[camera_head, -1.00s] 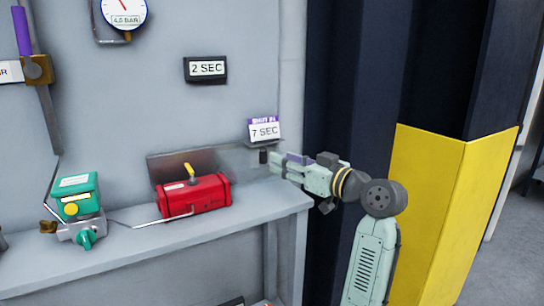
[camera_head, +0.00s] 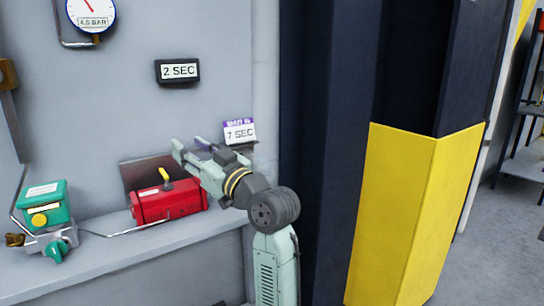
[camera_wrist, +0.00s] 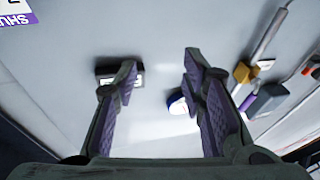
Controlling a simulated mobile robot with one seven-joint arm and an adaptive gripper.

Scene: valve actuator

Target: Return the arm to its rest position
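My gripper (camera_head: 187,147) is raised in front of the grey wall panel, above and in front of the right end of the red actuator (camera_head: 168,201). In the wrist view my gripper (camera_wrist: 157,88) has its two purple-padded fingers spread wide with nothing between them. The red actuator lies on the grey shelf with a yellow handle (camera_head: 165,178) on top; my arm is close to its right end in the picture. The "SHUT IN 7 SEC" sign (camera_head: 240,132) is on the wall just right of the fingers, and a corner of that sign (camera_wrist: 18,12) shows in the wrist view.
A green unit with a yellow knob (camera_head: 43,210) stands at the shelf's left. A "2 SEC" display (camera_head: 178,71) and a round pressure gauge (camera_head: 90,14) hang on the wall. A dark column (camera_head: 330,120) and yellow panel (camera_head: 400,210) stand to the right. The shelf (camera_head: 150,245) has bare front space.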

